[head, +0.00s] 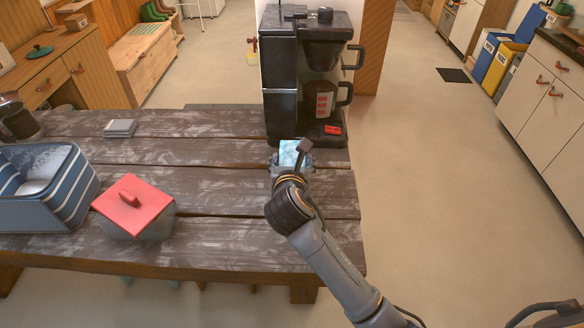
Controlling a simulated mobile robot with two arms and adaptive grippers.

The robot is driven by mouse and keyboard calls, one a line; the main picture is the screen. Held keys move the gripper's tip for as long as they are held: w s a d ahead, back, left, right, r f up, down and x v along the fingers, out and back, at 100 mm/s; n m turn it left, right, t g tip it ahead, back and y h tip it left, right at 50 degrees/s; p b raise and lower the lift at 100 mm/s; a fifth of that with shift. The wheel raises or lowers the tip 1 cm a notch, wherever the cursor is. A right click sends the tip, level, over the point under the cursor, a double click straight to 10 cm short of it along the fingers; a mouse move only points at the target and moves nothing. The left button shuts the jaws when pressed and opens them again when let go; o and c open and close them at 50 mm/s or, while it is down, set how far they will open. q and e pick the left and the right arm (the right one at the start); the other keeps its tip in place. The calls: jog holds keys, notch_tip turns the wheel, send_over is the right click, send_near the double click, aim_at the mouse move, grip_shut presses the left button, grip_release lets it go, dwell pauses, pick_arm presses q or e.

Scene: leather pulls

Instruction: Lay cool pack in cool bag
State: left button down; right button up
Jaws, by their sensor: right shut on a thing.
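The cool pack (290,150) is a small light-blue patterned block near the right end of the wooden table. My right gripper (291,161) is shut on it, just in front of the coffee machine. The gripper and wrist hide its lower part. I cannot tell whether it touches the table. The cool bag (62,209) is blue with pale stripes and stands open at the table's left end, cut off by the picture edge. Something whitish shows inside it. My right gripper is well to the right of the bag.
A glass box with a red lid (150,210) stands on the table (220,195) just right of the bag. A black coffee machine (281,75) stands at the back right. A grey stack (120,128) lies at the back left. The middle is clear.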

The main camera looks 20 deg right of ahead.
jog(key=shift+w+d+f, duration=0.2)
jog(key=shift+w+f, duration=0.8)
jog(key=shift+w+f+p, duration=0.15)
jog(key=shift+f+p, duration=0.35)
jog(key=shift+f, duration=1.3)
jog(key=shift+f, duration=0.15)
jog(key=o, duration=1.3)
jog(key=shift+o, duration=0.7)
